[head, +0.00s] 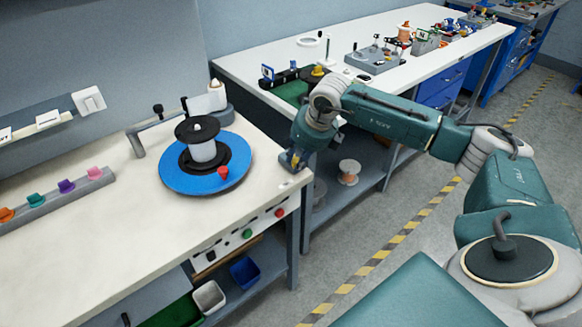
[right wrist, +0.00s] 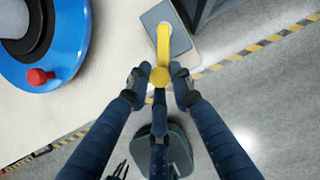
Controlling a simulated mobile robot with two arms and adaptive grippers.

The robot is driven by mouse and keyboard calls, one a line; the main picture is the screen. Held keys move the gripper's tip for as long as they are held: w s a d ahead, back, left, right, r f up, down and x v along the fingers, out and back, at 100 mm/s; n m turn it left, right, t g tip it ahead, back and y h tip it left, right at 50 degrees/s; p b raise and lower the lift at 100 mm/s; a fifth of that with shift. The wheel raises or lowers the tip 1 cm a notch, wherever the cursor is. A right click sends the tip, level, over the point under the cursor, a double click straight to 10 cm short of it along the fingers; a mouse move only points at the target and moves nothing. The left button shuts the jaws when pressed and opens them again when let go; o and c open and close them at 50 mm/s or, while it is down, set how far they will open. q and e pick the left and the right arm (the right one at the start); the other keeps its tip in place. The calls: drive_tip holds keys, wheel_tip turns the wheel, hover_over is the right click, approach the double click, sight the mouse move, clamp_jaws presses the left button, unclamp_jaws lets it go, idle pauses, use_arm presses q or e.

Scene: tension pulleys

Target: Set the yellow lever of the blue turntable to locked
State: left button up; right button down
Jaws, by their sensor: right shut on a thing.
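The blue turntable (head: 238,160) lies on the near bench with a black and white spool (head: 202,150) on it and a red knob (head: 223,172) near its rim. Part of it shows in the right wrist view (right wrist: 72,62). The yellow lever (right wrist: 163,45) runs from a grey plate (right wrist: 180,32) to a round yellow knob between my right fingers. My right gripper (right wrist: 158,74) is shut on the lever at its knob end. In the head view, my right gripper (head: 292,160) is at the bench's right edge and mostly hides the lever. My left gripper is not in view.
A grey rack (head: 60,200) with several coloured pegs stands at the left. A bent grey bar (head: 137,145) stands behind the turntable. Coloured buttons (head: 247,234) line the bench front. A second bench (head: 350,60) with fixtures stands behind. The bench's front surface is clear.

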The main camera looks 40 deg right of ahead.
drive_tip(key=d+n, duration=0.1)
drive_tip(key=d+n+y+b, duration=0.1)
drive_tip(key=shift+d+r+n, duration=0.1)
drive_tip(key=shift+r+n, duration=0.1)
drive_tip(key=shift+n, duration=0.1)
drive_tip(key=shift+d+r+n+y+b, duration=0.1)
drive_tip(key=shift+d+n+y+b, duration=0.3)
drive_tip(key=shift+n, duration=0.4)
drive_tip(key=shift+d+r+n+y+b, duration=0.15)
drive_tip(key=shift+d+n, duration=0.3)
drive_tip(key=shift+n, duration=0.35)
drive_tip(key=c, duration=1.6)
unclamp_jaws()
drive_tip(key=shift+o, duration=0.2)
drive_tip(key=shift+f, duration=0.25)
drive_tip(key=shift+a, duration=0.1)
drive_tip(key=v, duration=1.2)
drive_tip(key=shift+w, duration=0.3)
